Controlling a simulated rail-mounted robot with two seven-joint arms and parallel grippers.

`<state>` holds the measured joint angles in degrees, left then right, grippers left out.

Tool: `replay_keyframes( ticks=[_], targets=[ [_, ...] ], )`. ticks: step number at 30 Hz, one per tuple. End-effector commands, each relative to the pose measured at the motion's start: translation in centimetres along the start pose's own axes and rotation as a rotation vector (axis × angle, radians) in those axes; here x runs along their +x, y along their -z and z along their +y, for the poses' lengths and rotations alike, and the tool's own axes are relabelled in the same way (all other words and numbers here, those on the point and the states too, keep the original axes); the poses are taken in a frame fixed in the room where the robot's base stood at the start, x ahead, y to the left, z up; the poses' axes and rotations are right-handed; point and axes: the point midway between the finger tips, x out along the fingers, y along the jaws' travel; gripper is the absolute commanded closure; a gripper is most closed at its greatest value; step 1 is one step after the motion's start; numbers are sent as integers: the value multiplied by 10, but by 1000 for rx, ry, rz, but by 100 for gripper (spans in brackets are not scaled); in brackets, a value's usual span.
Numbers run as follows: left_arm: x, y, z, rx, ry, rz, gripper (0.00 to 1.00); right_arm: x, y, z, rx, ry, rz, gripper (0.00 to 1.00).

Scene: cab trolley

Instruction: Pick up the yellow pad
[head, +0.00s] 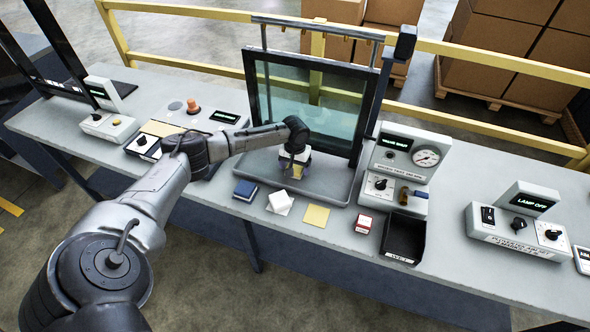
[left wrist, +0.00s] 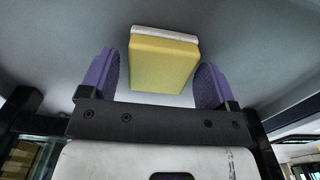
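The yellow pad (left wrist: 163,64) shows in the left wrist view as a yellow block with a white edge, between the two purple fingers of my left gripper (left wrist: 158,82). The fingers are apart, with a clear gap on the left of the pad and a very narrow one at its right. In the head view my left gripper (head: 293,166) points down over the grey tray (head: 322,190) in front of the glass panel. There the pad is mostly hidden by the gripper; a bit of yellow shows below it. My right gripper is not in view.
A blue block (head: 245,189), a white block (head: 280,202), a flat yellow square (head: 316,215), a red-and-white box (head: 363,223) and a black bin (head: 404,238) line the bench's front. The framed glass panel (head: 313,100) stands behind. A gauge box (head: 411,155) is to the right.

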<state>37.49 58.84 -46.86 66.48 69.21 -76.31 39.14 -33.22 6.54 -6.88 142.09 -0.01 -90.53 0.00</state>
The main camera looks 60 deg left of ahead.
Motion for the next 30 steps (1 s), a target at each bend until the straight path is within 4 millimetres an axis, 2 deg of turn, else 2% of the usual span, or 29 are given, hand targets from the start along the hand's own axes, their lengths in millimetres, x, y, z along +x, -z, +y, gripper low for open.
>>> replay_keyframes(
  ticks=[2, 13, 20, 23, 29, 30],
  targets=[
    [0, 0, 0, 0, 0, 0, 26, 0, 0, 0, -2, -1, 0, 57],
    [0, 0, 0, 0, 0, 0, 60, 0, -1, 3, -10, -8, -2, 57],
    [-2, 0, 0, 0, 0, 0, 61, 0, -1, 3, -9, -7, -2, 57],
    [-8, 0, 0, -1, 0, 1, 61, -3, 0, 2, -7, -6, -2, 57],
    [-44, 1, 0, 0, -1, 2, 61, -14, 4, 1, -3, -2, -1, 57],
    [-49, -2, 8, 4, -3, 0, 61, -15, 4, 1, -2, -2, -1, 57]
  ],
)
